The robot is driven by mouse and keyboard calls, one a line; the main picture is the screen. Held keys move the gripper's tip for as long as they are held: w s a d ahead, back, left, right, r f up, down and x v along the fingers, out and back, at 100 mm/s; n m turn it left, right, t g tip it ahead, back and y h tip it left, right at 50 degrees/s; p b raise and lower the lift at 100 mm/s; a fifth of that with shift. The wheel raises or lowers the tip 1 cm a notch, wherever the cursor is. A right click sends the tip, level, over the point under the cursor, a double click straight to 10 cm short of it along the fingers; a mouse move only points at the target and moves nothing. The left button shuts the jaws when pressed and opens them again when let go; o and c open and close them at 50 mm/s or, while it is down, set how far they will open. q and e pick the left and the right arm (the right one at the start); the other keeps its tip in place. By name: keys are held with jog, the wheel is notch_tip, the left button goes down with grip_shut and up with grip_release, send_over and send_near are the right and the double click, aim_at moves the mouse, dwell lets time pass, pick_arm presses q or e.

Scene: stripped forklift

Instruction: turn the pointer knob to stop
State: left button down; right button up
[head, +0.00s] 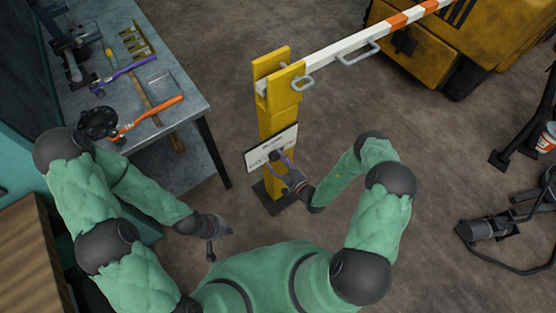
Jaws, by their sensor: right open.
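A white label panel (285,138) with dark lettering is fixed to the front of a yellow post (280,106); the lettering is too small to read surely. My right gripper (279,156) is open at the lower middle of this panel. The pointer knob is not clearly visible; the gripper covers the area there. I cannot tell whether the fingers touch the knob or which way it points. My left gripper (211,248) hangs low at the left of the post, away from the panel; its jaw state is unclear.
A workbench (185,96) with tools (150,114) stands at the left. A yellow forklift body (430,55) is at the back right. Floor beside the post is clear.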

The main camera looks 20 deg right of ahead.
jog(key=v, duration=1.2)
dwell(0.5)
